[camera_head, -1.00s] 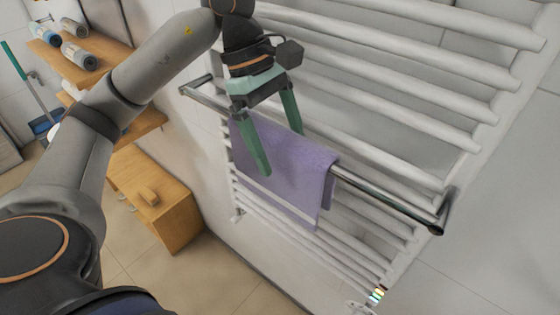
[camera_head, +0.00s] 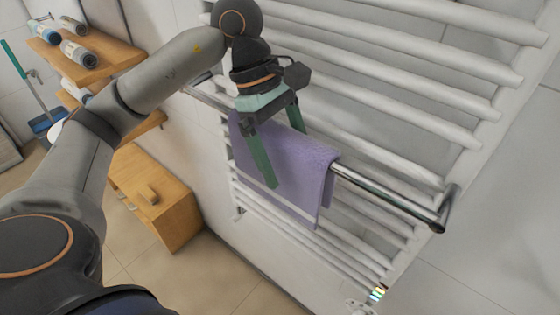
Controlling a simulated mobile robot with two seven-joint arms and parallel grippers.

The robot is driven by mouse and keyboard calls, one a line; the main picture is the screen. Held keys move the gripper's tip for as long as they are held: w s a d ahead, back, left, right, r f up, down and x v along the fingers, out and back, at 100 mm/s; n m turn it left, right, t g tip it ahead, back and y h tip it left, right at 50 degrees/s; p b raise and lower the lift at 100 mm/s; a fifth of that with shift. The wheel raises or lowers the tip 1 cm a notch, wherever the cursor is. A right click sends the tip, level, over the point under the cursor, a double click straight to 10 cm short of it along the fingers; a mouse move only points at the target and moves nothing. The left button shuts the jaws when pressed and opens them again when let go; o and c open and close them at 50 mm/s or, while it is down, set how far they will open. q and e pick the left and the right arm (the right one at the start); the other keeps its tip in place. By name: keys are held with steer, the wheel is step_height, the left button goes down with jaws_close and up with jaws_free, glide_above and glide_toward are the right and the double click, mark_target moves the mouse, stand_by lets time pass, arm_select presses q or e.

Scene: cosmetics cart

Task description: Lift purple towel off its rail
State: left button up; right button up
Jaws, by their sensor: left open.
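The purple towel (camera_head: 306,180) hangs folded over a chrome rail (camera_head: 385,193) in front of a white radiator. My left gripper (camera_head: 284,158) is open at the towel's upper left part. Its near green finger is in front of the towel's front face. Its far finger is on the wall side, with the tip around the rail's height. I cannot tell whether either finger touches the cloth. My right gripper is not in view.
The white towel radiator (camera_head: 420,75) with several bars stands close behind the rail. A wooden shelf (camera_head: 100,62) with rolled towels and a wooden cabinet (camera_head: 165,205) are at the left. Tiled floor (camera_head: 230,285) lies open below.

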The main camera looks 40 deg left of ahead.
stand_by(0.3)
arm_select(q)
jaws_close()
stand_by(0.7)
steer(key=shift+r+p, duration=0.25)
steer(key=shift+p, duration=0.1)
step_height(320, 180, up, 18)
steer(key=p, duration=0.3)
stand_by(0.3)
